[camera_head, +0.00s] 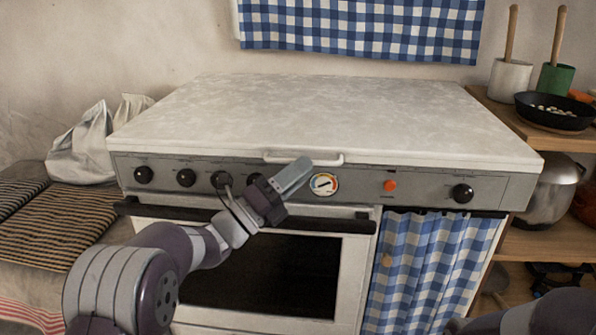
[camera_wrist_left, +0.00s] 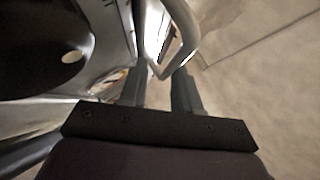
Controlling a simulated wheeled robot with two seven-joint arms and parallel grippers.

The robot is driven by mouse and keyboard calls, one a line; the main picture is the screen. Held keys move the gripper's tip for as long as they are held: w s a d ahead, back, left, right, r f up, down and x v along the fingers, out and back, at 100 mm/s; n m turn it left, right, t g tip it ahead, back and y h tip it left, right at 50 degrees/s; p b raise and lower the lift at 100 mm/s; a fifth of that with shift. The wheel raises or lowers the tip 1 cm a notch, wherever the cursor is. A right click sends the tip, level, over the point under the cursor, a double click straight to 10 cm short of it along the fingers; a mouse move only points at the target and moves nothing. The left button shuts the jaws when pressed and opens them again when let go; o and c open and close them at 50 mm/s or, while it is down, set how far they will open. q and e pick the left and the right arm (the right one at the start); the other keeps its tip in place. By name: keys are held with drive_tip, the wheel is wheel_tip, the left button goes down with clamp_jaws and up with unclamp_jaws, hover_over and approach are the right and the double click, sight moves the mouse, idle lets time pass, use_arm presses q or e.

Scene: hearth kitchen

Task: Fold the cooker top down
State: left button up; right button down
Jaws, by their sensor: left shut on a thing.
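The cooker top (camera_head: 330,110) is a pale mottled lid. It lies flat over the cooker (camera_head: 420,185), with its front edge just above the knob panel. A light bar handle (camera_head: 328,161) runs along the middle of its front edge. My left gripper (camera_head: 301,165) is at this handle and shut on it, its fingers hiding part of the bar. In the left wrist view the bent end of the handle (camera_wrist_left: 184,35) reaches down between the two fingers (camera_wrist_left: 162,88). Part of my right arm shows at the bottom right; its gripper does not show.
Black knobs (camera_head: 186,178) and a dial (camera_head: 324,184) line the panel below the top. The oven rail (camera_head: 345,224) juts out under my left gripper. A cloth bag (camera_head: 82,150) stands left; a pan (camera_head: 555,112) sits on the right shelf. The top is bare.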

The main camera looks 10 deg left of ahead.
idle(0.6)
use_arm(q)
drive_tip(key=p+v, duration=0.2)
drive_tip(key=v, duration=1)
drive_tip(key=shift+s+a+f, duration=0.15)
drive_tip(key=shift+a+f, duration=0.05)
drive_tip(key=shift+a, duration=0.05)
